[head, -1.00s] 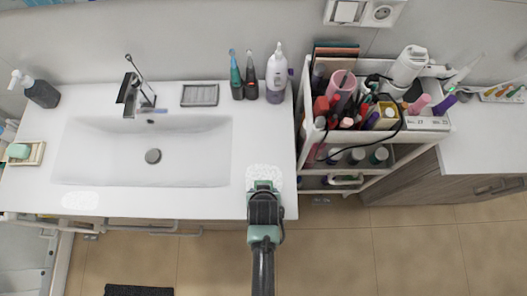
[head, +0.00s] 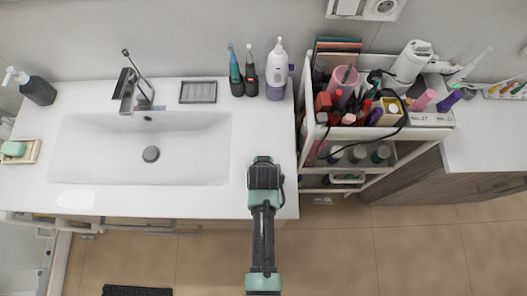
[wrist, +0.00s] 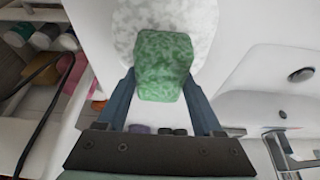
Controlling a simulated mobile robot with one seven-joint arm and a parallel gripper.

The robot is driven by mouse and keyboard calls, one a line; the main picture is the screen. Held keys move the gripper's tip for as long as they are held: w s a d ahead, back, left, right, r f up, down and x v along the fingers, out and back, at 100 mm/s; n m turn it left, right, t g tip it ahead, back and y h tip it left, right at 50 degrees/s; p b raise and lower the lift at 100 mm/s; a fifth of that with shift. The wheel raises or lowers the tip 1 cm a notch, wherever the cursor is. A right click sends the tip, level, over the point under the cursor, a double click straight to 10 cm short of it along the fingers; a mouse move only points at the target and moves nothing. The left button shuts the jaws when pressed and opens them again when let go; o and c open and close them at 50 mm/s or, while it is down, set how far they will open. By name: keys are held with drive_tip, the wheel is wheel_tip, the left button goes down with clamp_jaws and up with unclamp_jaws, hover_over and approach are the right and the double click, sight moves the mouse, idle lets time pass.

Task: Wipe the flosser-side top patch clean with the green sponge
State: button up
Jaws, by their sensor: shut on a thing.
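My gripper (head: 263,162) is over the counter to the right of the sink, pointing down. In the wrist view its two blue fingers (wrist: 160,85) are shut on the green sponge (wrist: 164,62). A mottled white foamy patch (wrist: 205,25) lies on the white counter behind and around the sponge's far end. I cannot tell whether the sponge touches it. In the head view my gripper hides the sponge and this patch. A second white patch (head: 76,198) lies on the counter at the front left of the sink.
A crowded white cart (head: 432,119) stands to the right. The sink (head: 150,178) is empty.

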drive_tip(key=shift+w+f+b, duration=0.1)
drive_tip(key=shift+w+b, duration=0.3)
drive_tip(key=shift+w, duration=0.7)
drive_tip(key=shift+s+r+p, duration=0.2)
drive_tip(key=shift+s+p, duration=1.05)
drive_tip(key=shift+s, duration=0.65)
drive_tip(key=shift+s+f+p, duration=0.2)
drive_tip(key=shift+s+p, duration=0.85)
drive_tip(key=shift+s, duration=1.45)
drive_tip(key=shift+w+f+b, duration=0.1)
drive_tip(key=shift+w+b, duration=0.6)
drive_tip(key=shift+w, duration=1.15)
drive_tip(key=shift+w+r+b, duration=0.2)
drive_tip(key=shift+w+b, duration=0.75)
drive_tip(key=shift+w, duration=1.6)
drive_tip(key=shift+s+p, duration=0.75)
drive_tip(key=shift+s, duration=0.35)
drive_tip(key=shift+s+f+p, duration=0.15)
drive_tip(key=shift+s+p, duration=0.55)
drive_tip(key=shift+s, duration=1)
drive_tip(key=shift+s+f+p, duration=0.1)
drive_tip(key=shift+s+p, duration=0.55)
drive_tip(key=shift+s, duration=1.05)
wheel_tip(320, 180, up, 5)
drive_tip(key=p, duration=0.4)
drive_tip(key=shift+w+r+p, duration=0.1)
drive_tip(key=shift+r+p, duration=0.1)
drive_tip(key=shift+p, duration=0.2)
drive_tip(key=shift+r+b, duration=0.3)
drive_tip(key=shift+r, duration=0.6)
